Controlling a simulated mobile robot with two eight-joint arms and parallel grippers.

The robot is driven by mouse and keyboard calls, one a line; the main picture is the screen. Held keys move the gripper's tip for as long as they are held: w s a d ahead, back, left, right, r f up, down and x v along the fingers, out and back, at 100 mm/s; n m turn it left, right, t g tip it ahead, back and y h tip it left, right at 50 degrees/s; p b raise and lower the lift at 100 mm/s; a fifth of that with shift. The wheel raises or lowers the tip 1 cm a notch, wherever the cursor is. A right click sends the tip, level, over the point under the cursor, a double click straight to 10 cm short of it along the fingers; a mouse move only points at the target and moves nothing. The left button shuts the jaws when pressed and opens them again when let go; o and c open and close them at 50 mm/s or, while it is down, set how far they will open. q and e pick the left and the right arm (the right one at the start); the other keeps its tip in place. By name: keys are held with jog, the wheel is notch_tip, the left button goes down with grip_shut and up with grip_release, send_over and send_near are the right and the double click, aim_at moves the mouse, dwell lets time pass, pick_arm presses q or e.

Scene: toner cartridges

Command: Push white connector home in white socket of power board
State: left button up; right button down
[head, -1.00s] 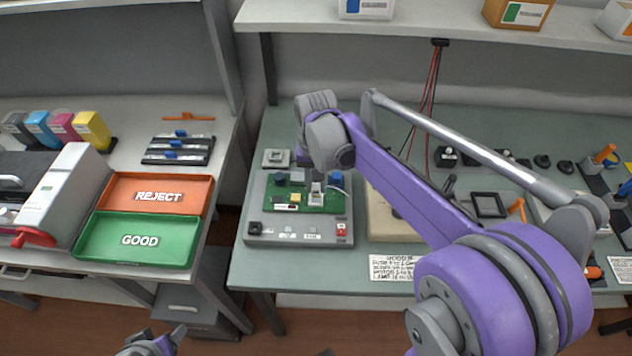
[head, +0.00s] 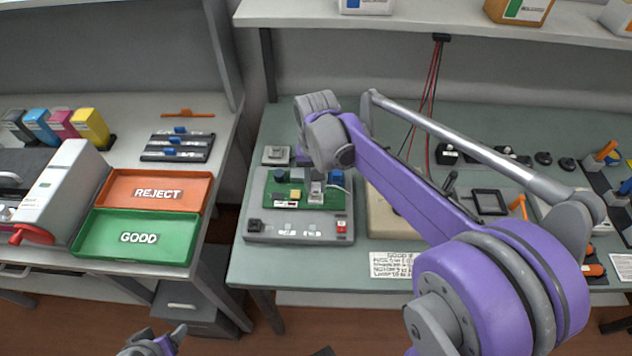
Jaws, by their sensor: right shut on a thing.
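The green power board (head: 325,200) sits on a grey test fixture (head: 290,217) on the right-hand bench. My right arm reaches in from the right, and its wrist hangs over the back of the board. My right gripper (head: 317,184) points down at the board, small and partly covered by my wrist. It is shut on the white connector (head: 317,193), at the white socket in the middle of the board. The socket is hidden under the connector, so I cannot tell how deep it sits. My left gripper (head: 160,338) is at the bottom edge, away from the bench, fingers apart and empty.
Blue parts (head: 336,178) stand on the board close to the connector. A red switch (head: 342,227) is at the fixture's front right. A beige device (head: 390,215) stands right of it, partly under my arm. Green (head: 140,262) and orange (head: 205,203) trays lie on the left bench.

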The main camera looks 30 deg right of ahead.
jog(key=shift+f+b, duration=0.5)
jog(key=shift+f, duration=0.3)
dwell(0.4)
jog(key=c, duration=0.6)
grip_release()
notch_tip(320, 180, up, 11)
jog(key=shift+p, duration=0.45)
jog(key=shift+s+f, duration=0.1)
